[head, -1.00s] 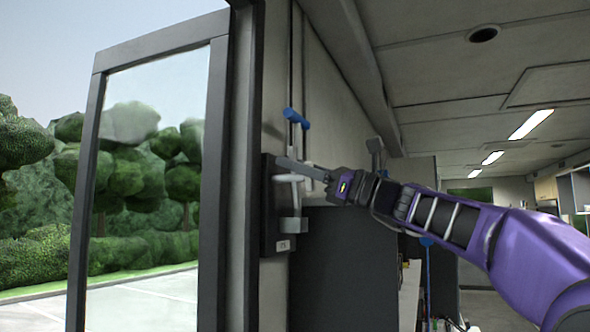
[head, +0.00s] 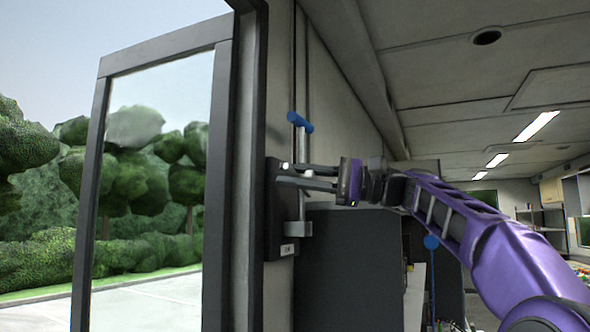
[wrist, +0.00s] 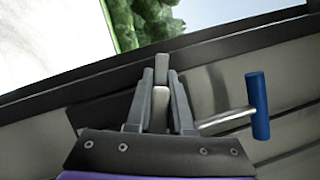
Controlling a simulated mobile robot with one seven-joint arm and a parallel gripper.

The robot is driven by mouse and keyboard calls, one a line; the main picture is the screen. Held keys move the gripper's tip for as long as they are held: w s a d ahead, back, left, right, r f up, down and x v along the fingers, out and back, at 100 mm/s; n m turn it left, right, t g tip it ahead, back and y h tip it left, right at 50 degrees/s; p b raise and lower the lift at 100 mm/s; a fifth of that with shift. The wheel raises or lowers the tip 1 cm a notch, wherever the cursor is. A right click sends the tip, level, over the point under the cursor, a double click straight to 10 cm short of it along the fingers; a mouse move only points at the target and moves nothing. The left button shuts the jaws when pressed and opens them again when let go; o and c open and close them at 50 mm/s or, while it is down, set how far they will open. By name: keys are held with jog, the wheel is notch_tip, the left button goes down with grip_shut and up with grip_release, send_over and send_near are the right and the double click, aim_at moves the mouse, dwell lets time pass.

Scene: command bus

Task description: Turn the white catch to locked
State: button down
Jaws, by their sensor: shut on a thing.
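My gripper (head: 304,177) reaches left to the black plate (head: 271,220) beside the door frame. Its two grey fingers lie one above the other in the head view. In the wrist view my gripper (wrist: 161,98) is shut on the white catch (wrist: 161,103), a short pale bar between the fingers. Its end shows beyond the fingertips. In the head view only a small pale end of the catch (head: 284,167) shows; the fingers hide most of it. I cannot read its locked or unlocked position.
A blue T-shaped handle (head: 300,122) on a grey rod stands just above the fingers; it also shows right of them in the wrist view (wrist: 258,105). A grey bracket (head: 299,228) sits below. The glazed door (head: 88,200) is at left, a dark panel (head: 345,265) below my arm.

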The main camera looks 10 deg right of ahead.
jog(key=shift+f+n+g+h+p, duration=0.25)
jog(key=shift+n+h, duration=0.1)
jog(key=shift+n, duration=0.7)
jog(key=shift+f+n+g+h+p, duration=0.25)
jog(key=shift+n+h, duration=0.1)
jog(key=shift+n, duration=0.7)
jog(key=c, duration=0.8)
grip_release()
jog(key=v, duration=1.2)
jog(key=shift+s, duration=0.1)
